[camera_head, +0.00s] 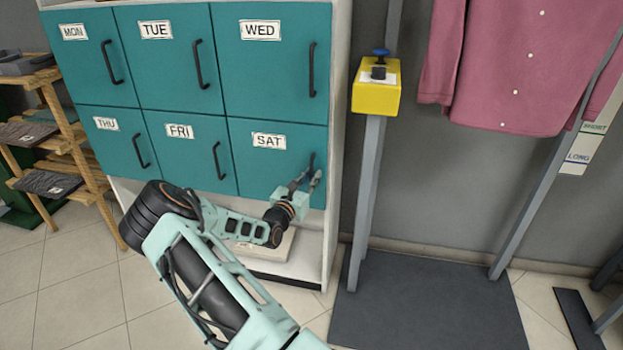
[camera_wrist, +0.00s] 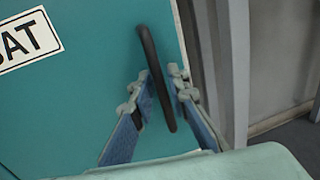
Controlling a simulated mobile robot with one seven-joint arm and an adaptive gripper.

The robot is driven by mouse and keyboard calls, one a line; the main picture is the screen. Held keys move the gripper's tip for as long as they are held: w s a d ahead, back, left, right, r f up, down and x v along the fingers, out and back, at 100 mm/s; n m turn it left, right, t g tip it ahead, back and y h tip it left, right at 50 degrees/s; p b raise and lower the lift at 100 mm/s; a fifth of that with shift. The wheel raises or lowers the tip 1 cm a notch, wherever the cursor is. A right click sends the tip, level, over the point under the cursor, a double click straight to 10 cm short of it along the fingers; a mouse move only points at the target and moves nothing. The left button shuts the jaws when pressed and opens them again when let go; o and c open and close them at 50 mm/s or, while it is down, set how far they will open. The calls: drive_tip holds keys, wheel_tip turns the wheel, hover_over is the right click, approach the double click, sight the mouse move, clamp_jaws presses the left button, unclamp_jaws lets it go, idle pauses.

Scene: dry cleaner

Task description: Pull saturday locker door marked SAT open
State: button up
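The SAT door (camera_head: 262,158) is the teal lower-right door of the locker and looks flush with its neighbours. Its white SAT label (camera_head: 268,141) also shows at the left of the wrist view (camera_wrist: 30,40). Its black upright bar handle (camera_wrist: 152,62) stands near the door's right edge. My gripper (camera_head: 308,177) is at this handle. In the wrist view its two blue-padded fingers (camera_wrist: 160,90) stand on either side of the bar, with the bar between the fingertips. The fingers look apart, and contact with the bar is not clear. The handle's lower part is partly hidden in the head view.
Other closed doors, such as WED (camera_head: 275,60) and FRI (camera_head: 185,160), surround the SAT door. A yellow button box (camera_head: 376,98) on a grey post stands to the right. A dark floor mat (camera_head: 425,310) lies right of the locker. A wooden rack (camera_head: 75,135) is at left.

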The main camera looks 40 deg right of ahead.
drive_tip(key=shift+c, duration=0.2)
clamp_jaws()
drive_tip(key=shift+a, duration=0.1)
